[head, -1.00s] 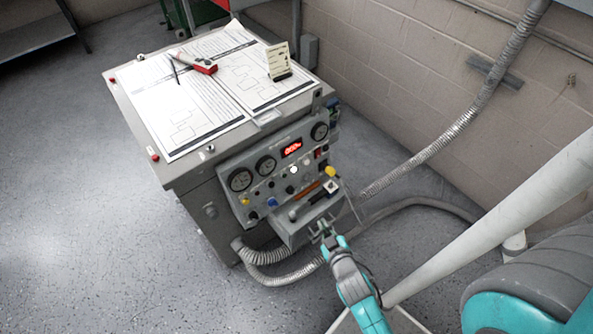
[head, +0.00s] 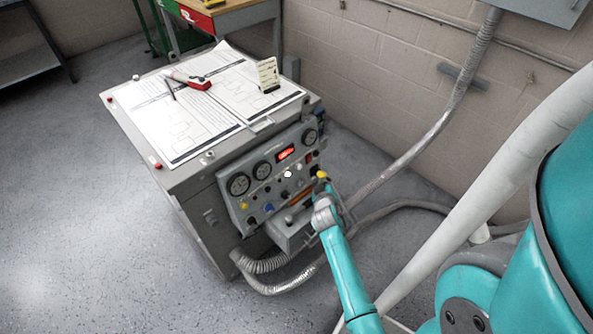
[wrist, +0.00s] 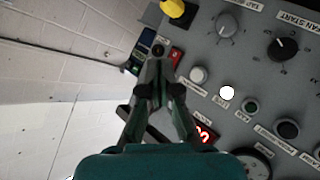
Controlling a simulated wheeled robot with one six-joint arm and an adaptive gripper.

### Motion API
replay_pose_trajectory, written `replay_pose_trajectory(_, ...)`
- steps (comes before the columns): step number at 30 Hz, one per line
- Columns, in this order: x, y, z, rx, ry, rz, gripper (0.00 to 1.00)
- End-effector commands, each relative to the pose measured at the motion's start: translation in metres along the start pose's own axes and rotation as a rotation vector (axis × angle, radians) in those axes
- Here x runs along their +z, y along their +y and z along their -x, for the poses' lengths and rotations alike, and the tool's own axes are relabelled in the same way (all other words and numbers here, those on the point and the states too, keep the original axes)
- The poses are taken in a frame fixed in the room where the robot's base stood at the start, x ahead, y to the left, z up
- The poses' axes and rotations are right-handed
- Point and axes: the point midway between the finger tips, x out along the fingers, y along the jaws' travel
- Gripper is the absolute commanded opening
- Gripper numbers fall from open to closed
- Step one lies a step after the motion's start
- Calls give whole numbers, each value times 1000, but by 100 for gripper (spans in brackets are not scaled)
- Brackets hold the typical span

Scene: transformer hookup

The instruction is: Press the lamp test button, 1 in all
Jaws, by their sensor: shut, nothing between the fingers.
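The control panel (head: 262,185) is on the front of a grey cabinet. A bright white round button (head: 288,174) sits below the red display; it also shows in the wrist view (wrist: 227,93), right of my fingers. A duller white button (wrist: 198,75) sits between it and my fingers. The labels beside both are too small to read surely, so I cannot tell which is the lamp test button. My gripper (head: 322,197) is at the panel's right side. In the wrist view my gripper (wrist: 156,62) is shut and empty, its tips overlapping a red switch area; contact cannot be told.
A yellow knob (wrist: 176,10) and a black knob (wrist: 284,46) stick out from the panel. The red display (head: 286,153) is lit. Papers (head: 185,115) and a red-and-grey tool (head: 188,80) lie on the cabinet top. Flexible conduits (head: 400,160) run at right. The floor at left is clear.

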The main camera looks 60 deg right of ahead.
Motion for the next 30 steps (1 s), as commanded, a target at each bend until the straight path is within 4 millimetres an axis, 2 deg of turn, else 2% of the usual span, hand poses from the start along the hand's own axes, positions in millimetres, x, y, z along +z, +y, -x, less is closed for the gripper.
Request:
replay_pose_trajectory(14,-6,-5,-6,-1,2,0,0)
replay_pose_trajectory(30,-38,-37,-50,-2,3,0,0)
